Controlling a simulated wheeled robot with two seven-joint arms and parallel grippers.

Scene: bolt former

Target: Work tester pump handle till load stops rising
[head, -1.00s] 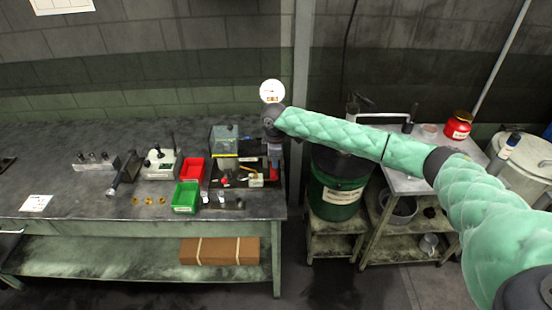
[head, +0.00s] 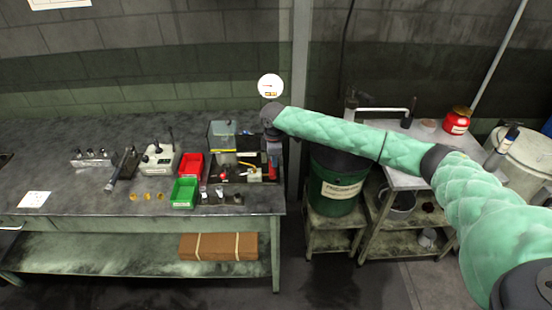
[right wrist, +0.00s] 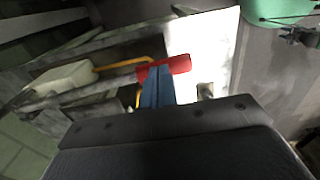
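The tester stands at the right end of the bench, with a white round gauge dial (head: 270,87) above it; its reading is too small to make out. The red handle (right wrist: 178,66) lies crosswise at the tips of my blue right gripper fingers (right wrist: 158,87) in the right wrist view. The fingers are close together and appear shut on it. In the head view my right gripper (head: 273,150) reaches down at the bench's right edge, with a bit of red below it. A cream block (head: 254,174) with a yellow bar sits just left. My left gripper is out of view.
Left of the tester are a clear guard box (head: 222,134), a red bin (head: 191,164), a green bin (head: 184,192) and a grey device (head: 159,158). A green drum (head: 335,188) and a metal cart (head: 395,180) stand to the right.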

